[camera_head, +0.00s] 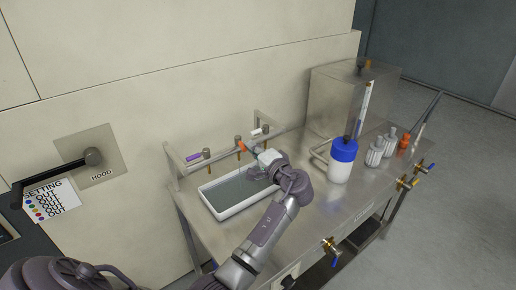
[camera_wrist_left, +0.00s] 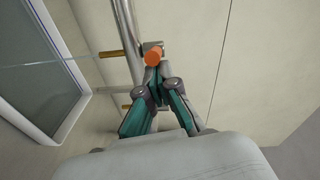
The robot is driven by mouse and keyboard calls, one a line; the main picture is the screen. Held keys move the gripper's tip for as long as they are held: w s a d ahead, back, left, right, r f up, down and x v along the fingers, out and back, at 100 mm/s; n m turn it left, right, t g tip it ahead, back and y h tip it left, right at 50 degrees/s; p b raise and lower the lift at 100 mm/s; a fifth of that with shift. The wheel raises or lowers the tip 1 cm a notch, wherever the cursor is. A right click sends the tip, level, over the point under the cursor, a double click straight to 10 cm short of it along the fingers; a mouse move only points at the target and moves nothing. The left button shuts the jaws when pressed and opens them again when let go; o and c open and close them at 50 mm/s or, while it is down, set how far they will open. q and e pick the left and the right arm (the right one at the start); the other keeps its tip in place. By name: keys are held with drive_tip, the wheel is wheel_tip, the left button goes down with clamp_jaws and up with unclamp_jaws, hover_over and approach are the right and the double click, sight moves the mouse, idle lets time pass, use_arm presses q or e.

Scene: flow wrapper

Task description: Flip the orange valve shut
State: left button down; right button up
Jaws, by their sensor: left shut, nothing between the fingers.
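The orange valve (camera_head: 242,146) is on the metal rail at the wall, behind the white tray. In the left wrist view its handle shows end-on as a round orange tip (camera_wrist_left: 153,53) in front of the rail. My left gripper (camera_head: 254,151) reaches over the tray to the valve. In the wrist view its fingers (camera_wrist_left: 153,70) are closed together with nothing between them, right by the orange tip. I cannot tell whether they touch it. My right gripper is in neither view.
The white tray (camera_head: 239,210) lies below my left arm. A purple-handled valve (camera_head: 194,157) and a white-handled one (camera_head: 258,132) share the rail (camera_head: 223,152). Blue-handled valves (camera_head: 331,247) line the front edge.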

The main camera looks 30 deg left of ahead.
sight(241, 143)
use_arm(q)
drive_tip(key=s+m+t+h+p, duration=0.1)
drive_tip(key=m+t, duration=0.1)
drive_tip(key=s+a+m+t+h+p, duration=0.1)
drive_tip(key=m+t+h+p, duration=0.1)
drive_tip(key=s+a+m+t+h+p, duration=0.1)
drive_tip(key=t+h+p, duration=0.1)
drive_tip(key=shift+r+m+t, duration=0.2)
drive_tip(key=shift+m+t, duration=0.2)
drive_tip(key=m+t+h, duration=0.1)
drive_tip(key=h, duration=0.1)
drive_tip(key=s+a+m+t+h+p, duration=0.1)
drive_tip(key=m+h, duration=0.1)
drive_tip(key=a+m+t+h+p, duration=0.1)
drive_tip(key=h, duration=0.1)
drive_tip(key=shift+s, duration=0.3)
drive_tip(key=shift+s+a+f+m+h, duration=0.1)
drive_tip(key=shift+a+m+h, duration=0.15)
drive_tip(key=shift+m+h, duration=0.05)
drive_tip(key=shift+s+a+p, duration=0.15)
drive_tip(key=shift+a+p, duration=0.25)
drive_tip(key=shift+a, duration=0.55)
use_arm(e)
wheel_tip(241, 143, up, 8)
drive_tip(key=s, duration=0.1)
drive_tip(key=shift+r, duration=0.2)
use_arm(q)
drive_tip(key=shift+a, duration=0.15)
